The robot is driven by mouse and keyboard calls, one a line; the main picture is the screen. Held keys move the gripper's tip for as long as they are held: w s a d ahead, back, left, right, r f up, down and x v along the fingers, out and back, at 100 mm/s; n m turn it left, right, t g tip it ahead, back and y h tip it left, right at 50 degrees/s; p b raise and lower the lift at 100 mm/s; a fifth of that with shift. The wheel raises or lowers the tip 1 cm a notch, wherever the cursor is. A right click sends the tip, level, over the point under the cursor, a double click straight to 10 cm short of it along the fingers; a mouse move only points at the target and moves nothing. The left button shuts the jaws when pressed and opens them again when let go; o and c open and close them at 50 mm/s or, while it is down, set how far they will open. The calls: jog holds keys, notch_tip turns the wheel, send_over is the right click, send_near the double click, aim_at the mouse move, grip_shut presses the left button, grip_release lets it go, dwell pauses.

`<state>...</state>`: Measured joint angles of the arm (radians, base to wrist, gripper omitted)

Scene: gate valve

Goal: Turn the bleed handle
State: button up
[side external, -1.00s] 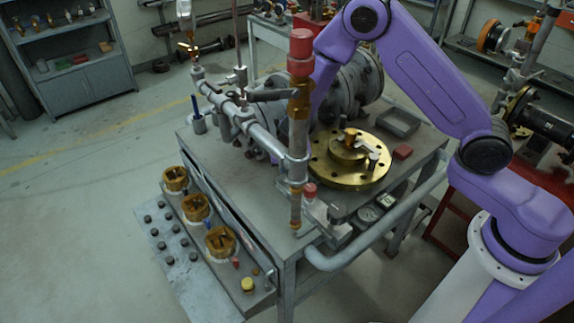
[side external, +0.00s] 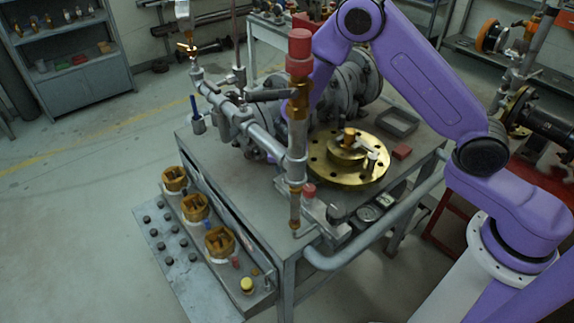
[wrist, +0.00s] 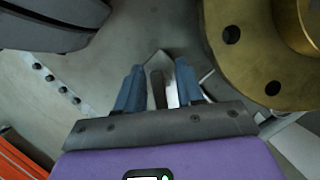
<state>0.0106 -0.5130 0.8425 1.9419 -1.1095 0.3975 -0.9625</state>
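My gripper (wrist: 159,84) shows in the wrist view with two blue fingers spread apart. A narrow dark bar (wrist: 157,90), possibly the bleed handle, shows in the gap between them, beside a bright metal piece. I cannot tell whether the fingers touch the bar. In the side view my fingers are hidden behind the valve piping. The pipe assembly (side external: 262,138) crosses the bench, with a dark grey lever (side external: 270,95) on it. I cannot tell which of these parts is the bleed handle.
A brass flange (side external: 349,175) lies on the metal bench (side external: 232,190), close to the right of my gripper; it also shows in the wrist view (wrist: 247,60). A red-capped upright fitting (side external: 299,50) stands in front. A tray with brass parts (side external: 194,208) sits along the bench's left side.

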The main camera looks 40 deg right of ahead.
jog(key=v, duration=0.7)
jog(key=shift+r, duration=0.2)
jog(key=shift+s+a, duration=0.1)
jog(key=o, duration=0.7)
jog(key=shift+c, duration=0.2)
jog(key=shift+d+r+m, duration=0.3)
jog(key=shift+m, duration=0.3)
notch_tip(320, 180, up, 10)
jog(key=w+m+g+y, duration=0.2)
jog(key=m+g+y, duration=0.15)
jog(key=m, duration=1.35)
jog(key=shift+h, duration=0.45)
jog(key=f, duration=1.7)
jog(key=shift+s+d+f, duration=0.1)
jog(key=shift+d+f, duration=0.15)
jog(key=shift+d, duration=0.1)
